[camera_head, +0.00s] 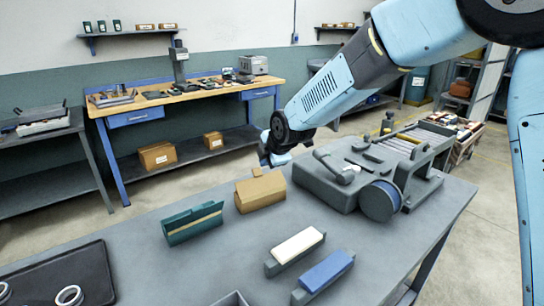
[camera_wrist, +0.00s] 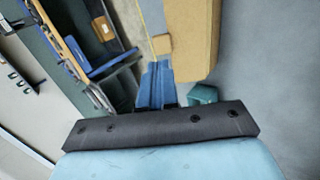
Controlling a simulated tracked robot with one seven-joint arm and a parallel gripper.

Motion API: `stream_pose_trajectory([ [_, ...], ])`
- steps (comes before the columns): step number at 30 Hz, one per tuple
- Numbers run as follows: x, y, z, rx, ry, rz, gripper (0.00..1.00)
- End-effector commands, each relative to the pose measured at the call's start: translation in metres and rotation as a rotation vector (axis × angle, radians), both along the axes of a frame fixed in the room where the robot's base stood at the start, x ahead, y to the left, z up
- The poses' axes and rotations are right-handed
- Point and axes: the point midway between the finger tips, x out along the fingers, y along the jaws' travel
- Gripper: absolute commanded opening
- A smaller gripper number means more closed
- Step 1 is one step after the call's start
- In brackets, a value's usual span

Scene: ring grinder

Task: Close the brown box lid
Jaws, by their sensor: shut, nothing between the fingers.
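The brown box (camera_head: 261,194) sits on the grey table in the head view, near the table's far edge. Its tan top slopes, and a small tan tab (camera_head: 257,171) sticks up at its far edge. I cannot tell whether the lid lies fully flat. My gripper (camera_head: 266,157) is shut and empty, just beyond the box's far side and partly hidden by the arm. In the wrist view my gripper (camera_wrist: 157,72) shows as blue fingers together. The brown box (camera_wrist: 192,38) lies beside them; I cannot tell whether they touch.
A grey ring grinder (camera_head: 350,180) stands right of the box. A green box (camera_head: 192,222) stands left, with white (camera_head: 296,246) and blue (camera_head: 325,272) blocks in front. A black tray (camera_head: 65,270) is at the left. A wooden workbench (camera_head: 185,95) stands behind.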

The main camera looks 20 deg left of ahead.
Motion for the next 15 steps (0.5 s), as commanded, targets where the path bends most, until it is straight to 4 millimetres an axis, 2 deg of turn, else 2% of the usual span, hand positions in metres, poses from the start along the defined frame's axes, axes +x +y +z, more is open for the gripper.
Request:
stream_pose_trajectory([
  [7, 0.015, 0.021, -0.03, -0.001, 0.002, -0.001, 0.0],
  [15, 0.023, 0.033, -0.047, 0.0, 0.002, -0.001, 0.0],
])
